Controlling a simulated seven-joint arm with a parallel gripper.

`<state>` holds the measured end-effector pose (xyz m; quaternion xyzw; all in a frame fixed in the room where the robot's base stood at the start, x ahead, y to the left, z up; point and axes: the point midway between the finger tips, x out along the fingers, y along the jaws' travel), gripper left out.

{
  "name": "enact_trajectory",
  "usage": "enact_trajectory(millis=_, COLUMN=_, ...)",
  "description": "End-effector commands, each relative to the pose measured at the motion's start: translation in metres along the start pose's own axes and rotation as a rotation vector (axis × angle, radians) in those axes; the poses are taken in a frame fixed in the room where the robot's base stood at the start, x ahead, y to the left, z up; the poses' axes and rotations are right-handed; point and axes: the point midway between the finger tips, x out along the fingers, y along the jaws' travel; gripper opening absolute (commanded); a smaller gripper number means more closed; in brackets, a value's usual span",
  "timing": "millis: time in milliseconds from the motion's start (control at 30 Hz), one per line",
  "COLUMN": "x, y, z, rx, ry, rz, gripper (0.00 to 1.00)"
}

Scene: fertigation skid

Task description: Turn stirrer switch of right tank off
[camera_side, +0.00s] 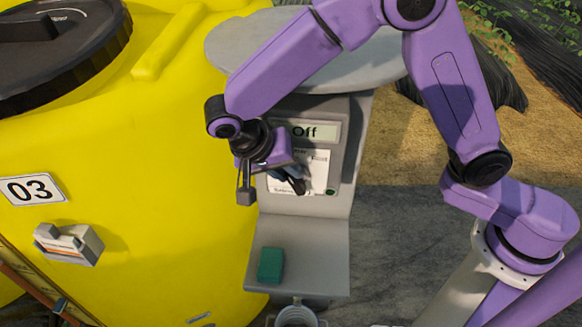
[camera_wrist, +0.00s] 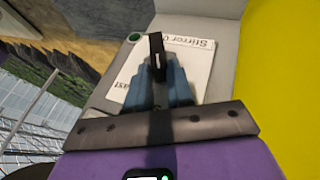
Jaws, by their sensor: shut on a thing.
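A grey control panel (camera_side: 345,150) stands against the yellow tank, with a display (camera_side: 304,131) that reads "Off". Below the display is a white label plate, which also shows in the wrist view (camera_wrist: 188,57) with the partly hidden word "Stirrer". A black switch handle (camera_wrist: 156,46) stands out from this plate. My gripper (camera_wrist: 158,75) has its two blue-grey fingers on either side of the handle and is shut on it. In the side view my gripper (camera_side: 287,177) is at the label plate and hides part of it and of the switch.
The yellow tank (camera_side: 180,130) carries a "03" sign (camera_side: 32,189) and a grey box (camera_side: 68,244). A small green light or button (camera_side: 330,191) is at the plate's lower right. A green block (camera_side: 270,265) lies on the ledge below. Open ground lies right of the panel.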

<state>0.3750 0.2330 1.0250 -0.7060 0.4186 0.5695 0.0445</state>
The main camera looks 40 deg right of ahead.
Motion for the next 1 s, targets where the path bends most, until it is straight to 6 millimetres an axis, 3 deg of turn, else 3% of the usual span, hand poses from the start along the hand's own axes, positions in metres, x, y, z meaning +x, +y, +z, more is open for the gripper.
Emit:
enact_trajectory(millis=433, x=0.009, y=-0.011, z=0.000, rx=-0.109, ry=-0.007, rz=0.285, gripper=0.00)
enact_trajectory(millis=1000, x=0.011, y=-0.014, z=-0.001, rx=-0.138, ry=-0.010, rz=0.355, gripper=0.00)
